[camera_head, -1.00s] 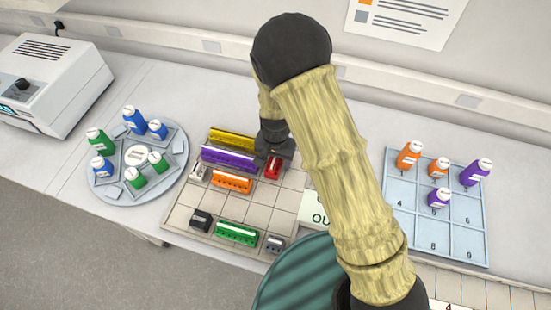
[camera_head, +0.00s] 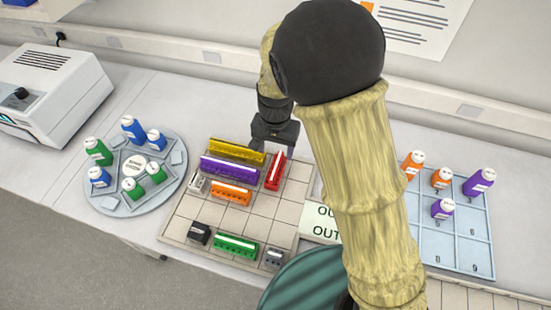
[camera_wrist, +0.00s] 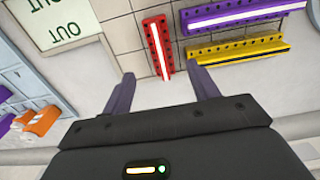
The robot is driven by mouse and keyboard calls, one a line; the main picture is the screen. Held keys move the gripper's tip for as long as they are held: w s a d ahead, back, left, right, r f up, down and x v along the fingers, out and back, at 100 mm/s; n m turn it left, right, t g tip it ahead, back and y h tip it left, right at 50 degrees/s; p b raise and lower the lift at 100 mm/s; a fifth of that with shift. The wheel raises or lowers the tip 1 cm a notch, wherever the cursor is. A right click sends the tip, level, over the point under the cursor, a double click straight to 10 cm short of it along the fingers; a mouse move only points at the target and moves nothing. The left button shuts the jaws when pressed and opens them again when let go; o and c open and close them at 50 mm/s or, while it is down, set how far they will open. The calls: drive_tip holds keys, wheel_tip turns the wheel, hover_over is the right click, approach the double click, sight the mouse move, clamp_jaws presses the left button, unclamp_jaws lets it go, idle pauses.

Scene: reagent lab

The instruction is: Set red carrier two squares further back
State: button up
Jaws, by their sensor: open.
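The red carrier (camera_head: 275,171) is a long bar with a pale stripe, lying front to back on the squared board (camera_head: 176,222). It is right of the yellow carrier (camera_head: 237,151) and purple carrier (camera_head: 229,168), beside both their rows. In the wrist view the red carrier (camera_wrist: 158,45) is unheld, its near end between the fingertips in the picture. My gripper (camera_head: 274,147) is open and empty at the carrier's back end. Both fingers of my gripper (camera_wrist: 163,82) show in the wrist view. Their height above the carrier is hard to tell.
An orange carrier (camera_head: 231,192), a green carrier (camera_head: 236,246) and small grey and black blocks share the board. Squares in front of the red carrier are bare. An OUT card (camera_head: 318,222) lies to the right. A round bottle rack (camera_head: 112,202) stands left.

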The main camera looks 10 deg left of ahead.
drive_tip(key=shift+r, duration=0.5)
idle(0.4)
drive_tip(key=s+d+r+t, duration=0.1)
drive_tip(key=s+d+r, duration=0.2)
drive_tip(key=d, duration=0.9)
drive_tip(key=s+d+r+n+t, duration=0.1)
drive_tip(key=s+d, duration=0.3)
drive_tip(key=d, duration=0.9)
drive_tip(key=shift+d+r+t, duration=0.3)
drive_tip(key=shift+r, duration=0.6)
